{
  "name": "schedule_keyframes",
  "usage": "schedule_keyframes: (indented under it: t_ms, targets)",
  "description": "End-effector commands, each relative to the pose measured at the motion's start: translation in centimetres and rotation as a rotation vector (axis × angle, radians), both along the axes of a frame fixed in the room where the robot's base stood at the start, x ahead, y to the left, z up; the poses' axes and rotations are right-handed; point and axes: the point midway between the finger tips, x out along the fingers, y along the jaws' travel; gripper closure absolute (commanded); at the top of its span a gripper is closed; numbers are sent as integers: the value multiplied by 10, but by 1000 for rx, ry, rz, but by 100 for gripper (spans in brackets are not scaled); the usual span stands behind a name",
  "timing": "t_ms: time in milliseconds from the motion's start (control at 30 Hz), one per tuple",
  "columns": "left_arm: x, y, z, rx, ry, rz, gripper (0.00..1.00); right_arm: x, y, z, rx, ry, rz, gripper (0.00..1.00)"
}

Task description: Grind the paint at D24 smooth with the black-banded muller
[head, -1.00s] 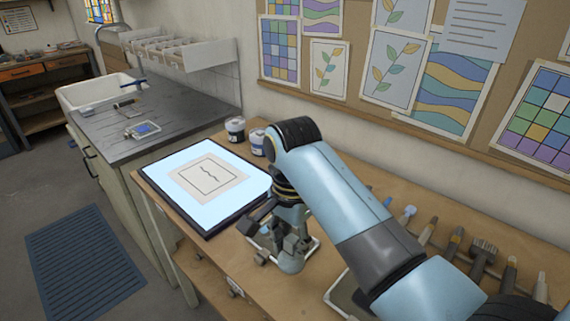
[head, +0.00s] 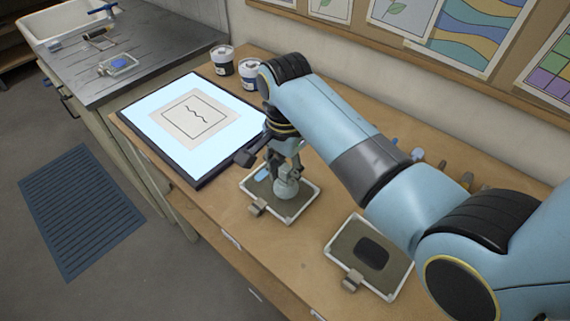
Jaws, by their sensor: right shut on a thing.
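My right gripper (head: 286,166) reaches down over a white-rimmed grinding slab (head: 307,189) on the wooden bench. It is shut on a pale grey muller (head: 287,188), which is upright at the slab; whether it touches the surface I cannot tell. The fingers cover its upper part, and I cannot make out a black band. A patch of blue paint (head: 262,174) shows on the slab just left of the muller. A second slab (head: 342,228) to the right carries a dark black patch (head: 371,254). The label D24 is not readable on either slab. My left gripper is out of view.
A lit light panel (head: 165,98) with a drawn sheet lies left of the slab. Two paint jars (head: 222,62) stand behind it. Tools lie along the wall, partly behind my arm. A sink counter (head: 150,60) is at the far left.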

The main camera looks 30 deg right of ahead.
Motion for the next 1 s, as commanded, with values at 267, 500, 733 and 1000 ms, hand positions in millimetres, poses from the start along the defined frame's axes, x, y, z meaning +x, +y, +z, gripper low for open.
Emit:
schedule_keyframes:
  t_ms: [267,500,733,1000]
  targets:
    - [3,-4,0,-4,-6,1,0,0,0,1,0,-1,0,100]
    - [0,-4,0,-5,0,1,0,0,1,1,0,-1,0,100]
    - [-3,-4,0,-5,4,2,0,0,1,0,0,-1,0,100]
    - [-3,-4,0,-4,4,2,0,0,1,-4,0,-2,0,100]
